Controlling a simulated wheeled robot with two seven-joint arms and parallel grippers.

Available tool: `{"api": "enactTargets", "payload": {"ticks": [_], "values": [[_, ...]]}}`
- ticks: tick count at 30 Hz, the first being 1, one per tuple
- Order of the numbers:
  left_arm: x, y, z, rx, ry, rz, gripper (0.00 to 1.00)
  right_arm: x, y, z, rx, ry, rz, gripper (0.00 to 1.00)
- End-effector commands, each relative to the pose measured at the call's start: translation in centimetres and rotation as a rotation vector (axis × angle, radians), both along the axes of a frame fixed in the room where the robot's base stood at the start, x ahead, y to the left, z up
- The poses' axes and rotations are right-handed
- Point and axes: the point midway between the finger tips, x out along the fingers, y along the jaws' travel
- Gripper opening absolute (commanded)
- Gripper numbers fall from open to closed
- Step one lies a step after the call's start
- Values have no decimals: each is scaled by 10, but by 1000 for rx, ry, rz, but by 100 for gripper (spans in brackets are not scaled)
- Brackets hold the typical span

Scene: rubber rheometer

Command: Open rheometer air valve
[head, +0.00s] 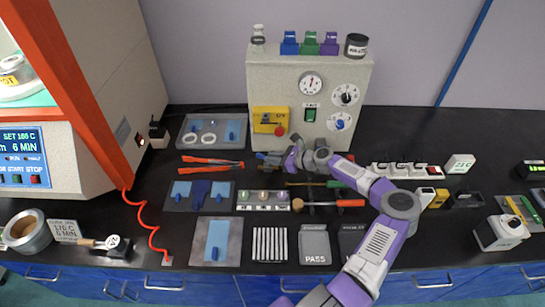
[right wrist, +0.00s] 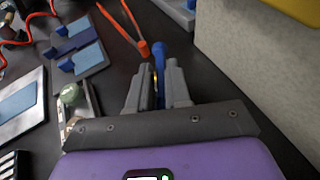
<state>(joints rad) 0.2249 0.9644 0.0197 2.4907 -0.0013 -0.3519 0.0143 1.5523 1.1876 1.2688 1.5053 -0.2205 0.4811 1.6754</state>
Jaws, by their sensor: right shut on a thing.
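The air valve shows as a blue lever (right wrist: 158,57) with a bit of brass below it in the right wrist view. It lies at the tips of my right gripper (right wrist: 157,88), whose grey fingers are shut on it. In the head view my right gripper (head: 287,160) is low in front of the grey gauge cabinet (head: 262,84), and its fingers largely hide the valve. The rheometer (head: 88,100), an orange and cream machine with a lit display (head: 24,158), stands at the left. My left gripper is not in view.
Orange-handled pliers (head: 212,161) and a tray with white rings (head: 215,124) lie left of the gripper. Sample trays, screwdrivers and a PASS bin (head: 315,232) lie in front. An orange air hose (head: 153,238) runs near the rheometer. My right arm crosses the bench from the right.

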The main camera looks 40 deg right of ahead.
Motion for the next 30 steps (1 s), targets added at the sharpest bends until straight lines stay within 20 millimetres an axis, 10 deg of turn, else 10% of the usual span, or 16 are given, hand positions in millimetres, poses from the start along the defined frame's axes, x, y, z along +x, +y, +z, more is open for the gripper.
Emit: {"api": "enactTargets", "payload": {"ticks": [27,28,30], "values": [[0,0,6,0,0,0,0,-1,-4,-8,-6,14,181,0],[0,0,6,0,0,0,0,-1,-4,-8,-6,14,181,22],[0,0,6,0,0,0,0,-1,-4,-8,-5,15,180,33]]}}
